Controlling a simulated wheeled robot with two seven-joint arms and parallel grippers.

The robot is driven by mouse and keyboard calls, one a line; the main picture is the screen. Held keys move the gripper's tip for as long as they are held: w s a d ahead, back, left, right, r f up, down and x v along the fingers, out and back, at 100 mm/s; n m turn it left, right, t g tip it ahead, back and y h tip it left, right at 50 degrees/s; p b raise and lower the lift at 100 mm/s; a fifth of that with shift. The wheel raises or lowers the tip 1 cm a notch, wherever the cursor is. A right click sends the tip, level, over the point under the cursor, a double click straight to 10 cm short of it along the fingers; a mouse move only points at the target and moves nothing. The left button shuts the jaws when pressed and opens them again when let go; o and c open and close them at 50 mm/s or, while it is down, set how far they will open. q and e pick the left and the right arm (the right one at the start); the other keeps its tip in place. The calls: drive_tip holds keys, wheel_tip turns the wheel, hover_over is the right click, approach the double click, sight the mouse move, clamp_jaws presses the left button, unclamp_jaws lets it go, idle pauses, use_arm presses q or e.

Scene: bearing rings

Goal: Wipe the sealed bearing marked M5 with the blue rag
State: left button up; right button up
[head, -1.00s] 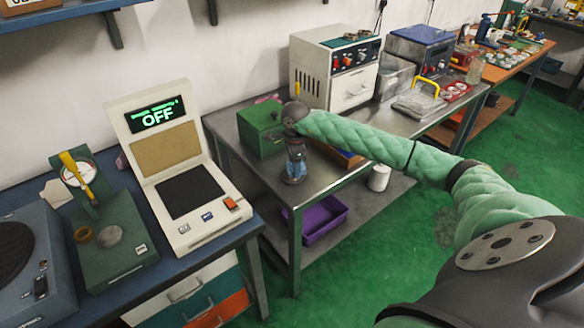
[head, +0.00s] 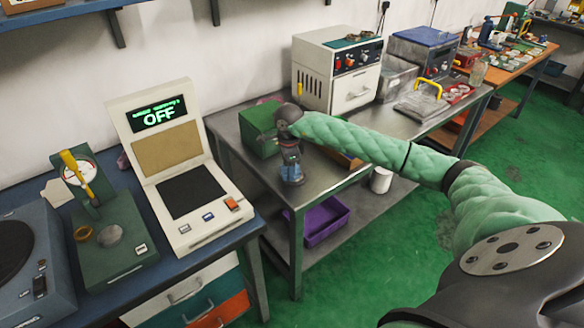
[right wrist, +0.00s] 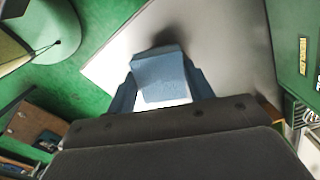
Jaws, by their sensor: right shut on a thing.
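My right gripper (head: 291,172) points down over the grey metal table (head: 238,152), in front of a green box. In the right wrist view it is shut on the folded blue rag (right wrist: 161,76), which hangs between the fingers above the pale table top. In the head view the rag is small, a bluish patch at the fingertips; I cannot tell whether it touches the table. No marking M5 can be read, and no bearing shows under the rag. My left gripper is out of view.
A green box (head: 259,128) stands close behind the gripper. A white oven (head: 336,75) is further back. At left, a gauge stand (head: 118,252) holds a brass ring (head: 83,233) and a grey disc (head: 110,235), beside a display console (head: 160,135) reading OFF. A purple bin (head: 320,222) sits below.

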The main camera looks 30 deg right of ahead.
drive_tip(key=shift+d+f, duration=0.1)
drive_tip(key=shift+w+d+b, duration=0.15)
drive_tip(key=shift+d+b, duration=0.4)
drive_tip(key=shift+d, duration=0.8)
drive_tip(key=shift+a, duration=0.2)
drive_tip(key=shift+s+a+b, duration=0.15)
drive_tip(key=shift+s+a, duration=0.05)
drive_tip(key=shift+a, duration=0.45)
drive_tip(key=shift+s+a+b, duration=0.15)
drive_tip(key=shift+s+a, duration=0.05)
drive_tip(key=shift+a, duration=0.45)
drive_tip(key=shift+d, duration=0.15)
drive_tip(key=shift+d+b, duration=0.9)
drive_tip(key=shift+d, duration=0.45)
drive_tip(key=shift+a, duration=0.2)
